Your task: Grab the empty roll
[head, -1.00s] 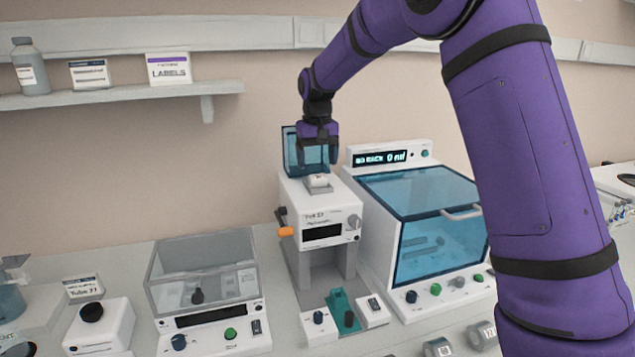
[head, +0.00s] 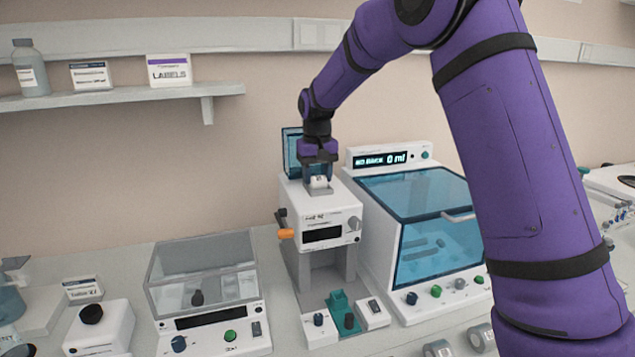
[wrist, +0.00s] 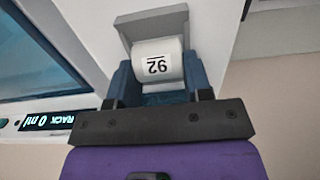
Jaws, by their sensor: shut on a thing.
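The roll (head: 319,182) is a small white cylinder at the top of the white label printer (head: 322,215), whose blue lid (head: 291,152) stands open behind it. In the wrist view the roll (wrist: 157,62) carries a dark number and sits in the printer's grey recess (wrist: 150,22). My gripper (head: 318,176) points down at it, and in the wrist view its blue fingers (wrist: 160,78) are on both sides of the roll, shut on it. The fingers hide the roll's ends. The roll is still at the recess; I cannot tell whether it has lifted at all.
A blue-windowed machine (head: 436,235) with a "0 ml" display stands close on the printer's right. A clear-lidded box (head: 203,275) stands to the left. Grey rolls (head: 481,338) lie at the front right. A shelf (head: 120,95) hangs on the wall at left.

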